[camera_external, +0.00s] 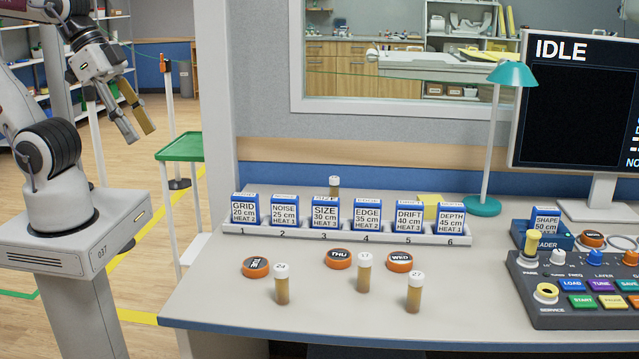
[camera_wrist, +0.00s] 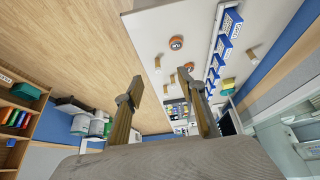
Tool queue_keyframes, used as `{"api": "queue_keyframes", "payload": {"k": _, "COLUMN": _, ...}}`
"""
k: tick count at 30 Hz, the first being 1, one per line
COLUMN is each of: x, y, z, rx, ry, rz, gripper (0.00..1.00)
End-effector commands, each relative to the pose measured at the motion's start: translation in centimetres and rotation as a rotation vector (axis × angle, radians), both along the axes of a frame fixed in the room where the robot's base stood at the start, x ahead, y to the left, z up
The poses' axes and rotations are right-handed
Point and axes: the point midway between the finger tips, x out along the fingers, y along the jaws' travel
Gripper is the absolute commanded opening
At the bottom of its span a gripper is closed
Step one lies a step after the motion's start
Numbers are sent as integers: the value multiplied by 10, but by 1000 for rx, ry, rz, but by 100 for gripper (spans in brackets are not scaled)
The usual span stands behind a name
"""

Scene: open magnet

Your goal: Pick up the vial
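Several amber vials with white numbered caps stand upright on the desk. Three are in front of the rack: a left vial (camera_external: 282,290), a middle vial (camera_external: 364,277) and a right vial (camera_external: 414,297). Another vial (camera_external: 333,188) stands behind the rack, its lower part hidden. Small vials also show in the wrist view, one near the desk edge (camera_wrist: 157,63) and one beyond the boxes (camera_wrist: 252,53). My gripper (camera_external: 138,131) is raised at the left, well away from the desk. In the wrist view my gripper (camera_wrist: 157,90) has its fingers wide apart with nothing between them.
A numbered rack (camera_external: 330,235) holds several blue-and-white boxes. Orange day discs, including THU (camera_external: 338,259), lie near the vials. A teal lamp (camera_external: 483,205), a monitor (camera_external: 580,110) reading IDLE and a button console (camera_external: 580,295) stand right.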

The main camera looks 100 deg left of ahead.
Motion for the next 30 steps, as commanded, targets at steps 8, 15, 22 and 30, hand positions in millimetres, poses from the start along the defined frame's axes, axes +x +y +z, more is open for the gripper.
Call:
{"api": "queue_keyframes", "payload": {"k": 8, "x": 41, "y": -27, "z": -9, "rx": -79, "ry": -32, "rz": -12, "gripper": 39}}
{"api": "queue_keyframes", "payload": {"k": 15, "x": 85, "y": -56, "z": -21, "rx": -162, "ry": -71, "rz": 0, "gripper": 39}}
{"api": "queue_keyframes", "payload": {"k": 22, "x": 123, "y": -80, "z": -37, "rx": -230, "ry": -107, "rz": 33, "gripper": 39}}
{"api": "queue_keyframes", "payload": {"k": 30, "x": 161, "y": -103, "z": -61, "rx": -285, "ry": -145, "rz": 92, "gripper": 39}}
